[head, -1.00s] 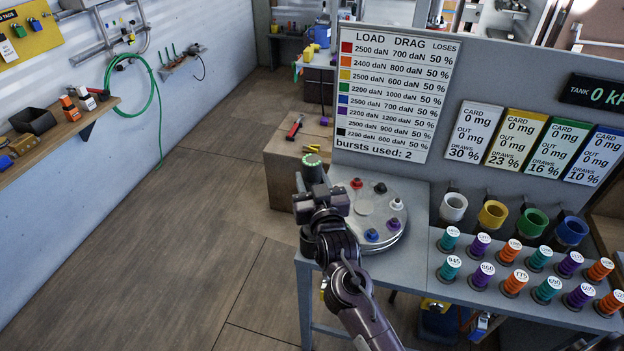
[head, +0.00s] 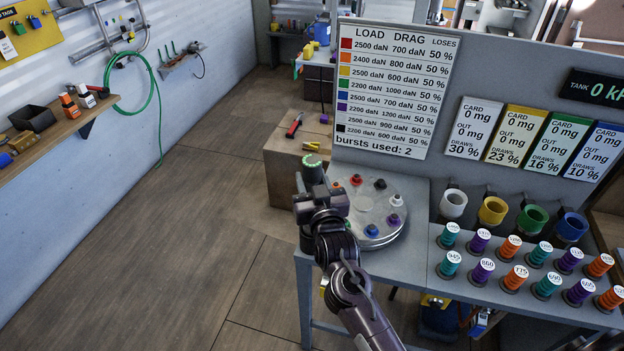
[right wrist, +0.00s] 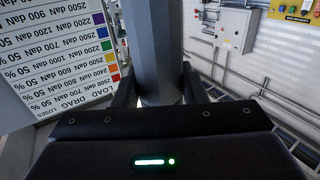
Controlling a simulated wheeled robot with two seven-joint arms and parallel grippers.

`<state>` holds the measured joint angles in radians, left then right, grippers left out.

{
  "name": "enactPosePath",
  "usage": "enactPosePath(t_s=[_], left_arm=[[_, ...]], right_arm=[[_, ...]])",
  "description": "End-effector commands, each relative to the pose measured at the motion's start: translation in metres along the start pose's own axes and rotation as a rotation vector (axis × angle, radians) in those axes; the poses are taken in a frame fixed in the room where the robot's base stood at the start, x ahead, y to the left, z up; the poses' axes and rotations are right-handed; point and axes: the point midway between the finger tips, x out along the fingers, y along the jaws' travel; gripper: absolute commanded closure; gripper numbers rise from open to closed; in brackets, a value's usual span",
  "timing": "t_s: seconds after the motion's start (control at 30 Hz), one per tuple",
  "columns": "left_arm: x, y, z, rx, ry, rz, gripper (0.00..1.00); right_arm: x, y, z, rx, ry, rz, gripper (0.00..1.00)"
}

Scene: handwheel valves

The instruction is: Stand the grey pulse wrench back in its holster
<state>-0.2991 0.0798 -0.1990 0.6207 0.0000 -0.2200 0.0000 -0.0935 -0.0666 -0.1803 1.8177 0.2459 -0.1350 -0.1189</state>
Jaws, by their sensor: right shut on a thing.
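The grey pulse wrench (head: 312,172) is upright, with a green-ringed top, at the left edge of the grey bench. My right gripper (head: 318,192) is shut on it. In the right wrist view the wrench's grey shaft (right wrist: 158,50) stands between the two dark fingers. The wrench's lower end is hidden behind my gripper and arm in the head view. A dark upright shape (head: 305,240) shows partly beside my wrist at the bench's left edge; I cannot tell whether it is the holster. My left gripper is not in view.
A round plate (head: 364,207) with several coloured knobs lies on the bench just right of my gripper. A load chart (head: 392,90) stands behind it. Coloured cups (head: 492,211) and labelled spools (head: 514,279) are farther right. The floor to the left is clear.

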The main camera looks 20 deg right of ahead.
Motion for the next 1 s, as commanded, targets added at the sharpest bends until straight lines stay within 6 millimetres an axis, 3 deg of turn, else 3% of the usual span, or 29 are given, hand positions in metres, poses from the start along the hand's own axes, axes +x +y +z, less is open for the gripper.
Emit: enactPosePath(t_s=[0.47, 1.0], left_arm=[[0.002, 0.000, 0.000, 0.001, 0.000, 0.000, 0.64], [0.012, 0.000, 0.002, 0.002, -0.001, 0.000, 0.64]], right_arm=[[0.000, 0.000, 0.002, 0.001, 0.003, -0.001, 1.00], [0.000, 0.000, 0.020, 0.000, 0.004, -0.001, 1.00]])
